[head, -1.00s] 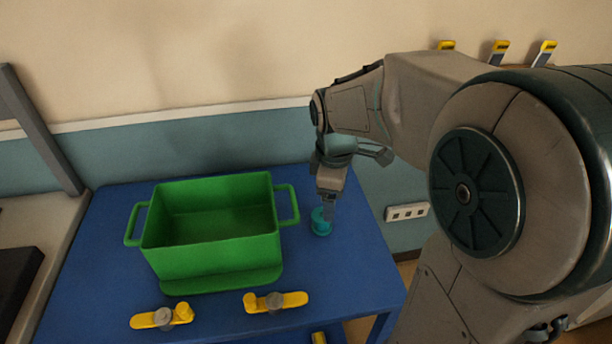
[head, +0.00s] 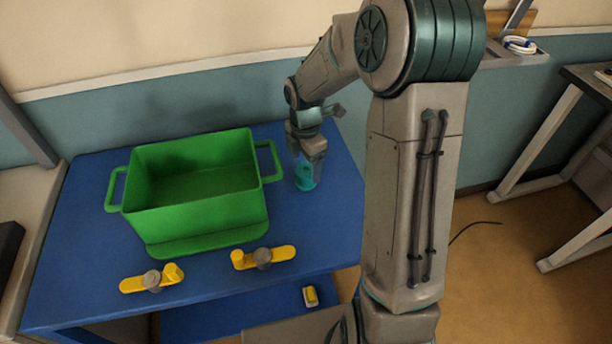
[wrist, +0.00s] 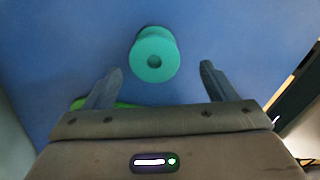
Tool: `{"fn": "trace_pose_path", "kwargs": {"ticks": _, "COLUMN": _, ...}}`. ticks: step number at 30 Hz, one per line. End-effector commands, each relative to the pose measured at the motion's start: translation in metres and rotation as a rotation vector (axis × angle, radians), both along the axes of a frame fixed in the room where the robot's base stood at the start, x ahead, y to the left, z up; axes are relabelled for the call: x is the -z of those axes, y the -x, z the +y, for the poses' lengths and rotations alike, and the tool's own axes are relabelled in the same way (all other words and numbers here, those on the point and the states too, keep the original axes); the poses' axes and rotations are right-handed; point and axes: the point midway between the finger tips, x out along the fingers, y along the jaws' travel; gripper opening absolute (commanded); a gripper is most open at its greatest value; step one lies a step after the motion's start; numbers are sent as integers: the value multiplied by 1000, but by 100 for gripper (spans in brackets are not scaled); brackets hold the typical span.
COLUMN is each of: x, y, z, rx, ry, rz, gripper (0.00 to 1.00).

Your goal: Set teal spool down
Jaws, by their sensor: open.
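The teal spool (head: 304,178) stands on the blue table (head: 322,228), to the right of the green bin. In the wrist view the spool (wrist: 154,56) shows its round end with a dark centre hole. My gripper (wrist: 160,78) is open, with one finger on each side and a clear gap to the spool. The spool lies a little beyond the fingertips in that view. In the head view my gripper (head: 315,165) is just above the spool and partly covers it.
The green bin (head: 200,221) with two side handles stands on the table left of my gripper. Two yellow clamp-like pieces (head: 152,281) (head: 264,257) lie at the front. A yellow item (head: 310,296) is on the lower shelf. Bare tabletop lies around the spool.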

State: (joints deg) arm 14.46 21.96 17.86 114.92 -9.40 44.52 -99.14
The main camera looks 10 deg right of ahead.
Motion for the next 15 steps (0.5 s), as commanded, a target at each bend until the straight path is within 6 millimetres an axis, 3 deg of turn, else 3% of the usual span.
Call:
{"fn": "trace_pose_path", "kwargs": {"ticks": 7, "x": 17, "y": -2, "z": -1, "rx": 1, "ry": 0, "rz": 2, "gripper": 79}}
{"fn": "trace_pose_path", "kwargs": {"ticks": 15, "x": 52, "y": -8, "z": -5, "rx": 0, "ry": -1, "rz": 1, "gripper": 79}}
